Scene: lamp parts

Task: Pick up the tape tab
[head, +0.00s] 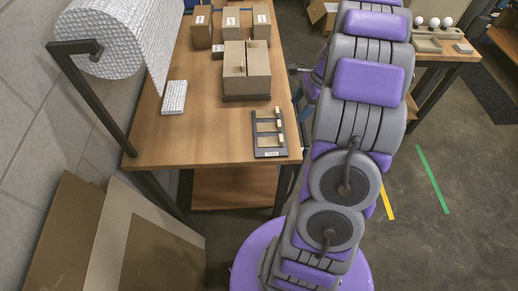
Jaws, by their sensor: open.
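A black rack (271,153) lies at the near right corner of the wooden table. It has crossbars and a small white label on its near edge, too small to read surely. Small tan pieces (278,124) sit on the rack's right side and look like tape tabs. I cannot tell exactly how they are attached. My arm rises along the right of the rack and leaves the picture at the top. My gripper is not in view.
Several small labelled boxes (232,24) stand at the back. A white patterned roll (120,35) hangs at the left, above a white patterned block (174,97). Another table (447,56) stands back right.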

